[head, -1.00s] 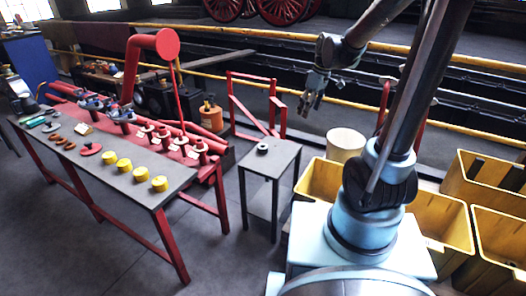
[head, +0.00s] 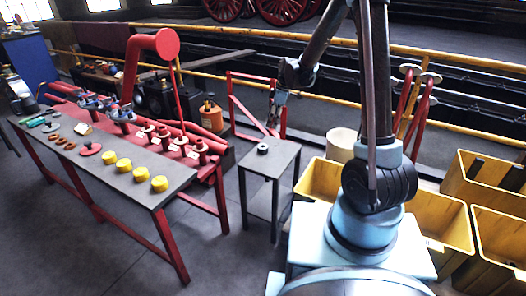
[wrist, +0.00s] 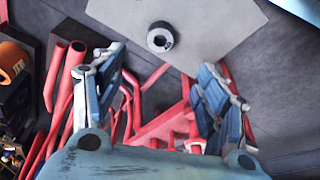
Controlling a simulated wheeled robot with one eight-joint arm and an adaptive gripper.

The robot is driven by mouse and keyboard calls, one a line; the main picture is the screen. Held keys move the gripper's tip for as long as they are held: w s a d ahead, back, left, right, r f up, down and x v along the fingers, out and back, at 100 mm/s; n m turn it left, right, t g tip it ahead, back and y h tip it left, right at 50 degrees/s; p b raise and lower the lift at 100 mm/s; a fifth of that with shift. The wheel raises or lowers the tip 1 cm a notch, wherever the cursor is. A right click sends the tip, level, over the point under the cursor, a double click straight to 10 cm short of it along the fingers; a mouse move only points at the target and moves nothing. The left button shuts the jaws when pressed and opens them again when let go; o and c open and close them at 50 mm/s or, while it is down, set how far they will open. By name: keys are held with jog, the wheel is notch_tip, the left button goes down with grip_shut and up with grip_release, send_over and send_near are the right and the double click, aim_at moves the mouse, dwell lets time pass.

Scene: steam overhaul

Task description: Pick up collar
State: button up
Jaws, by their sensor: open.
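The collar (head: 262,147) looks like a small dark grey ring with a light centre. It lies flat on top of a small grey stand (head: 283,156) in the middle of the head view. In the wrist view the collar (wrist: 161,38) sits near the top centre, on the pale stand top (wrist: 215,30). My gripper (head: 274,118) hangs above and behind the stand, pointing down. In the wrist view my gripper (wrist: 160,85) shows two blue fingers spread wide, with nothing between them. The collar is beyond the fingertips, apart from them.
A long workbench (head: 130,183) at left holds several yellow parts (head: 141,174) and other fittings. A red frame (head: 240,100) stands behind the stand, close to my gripper.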

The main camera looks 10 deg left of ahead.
aim_at(264, 145)
jog(key=x, duration=1.6)
jog(key=shift+d, duration=0.1)
jog(key=c, duration=1.5)
jog(key=shift+r, duration=0.1)
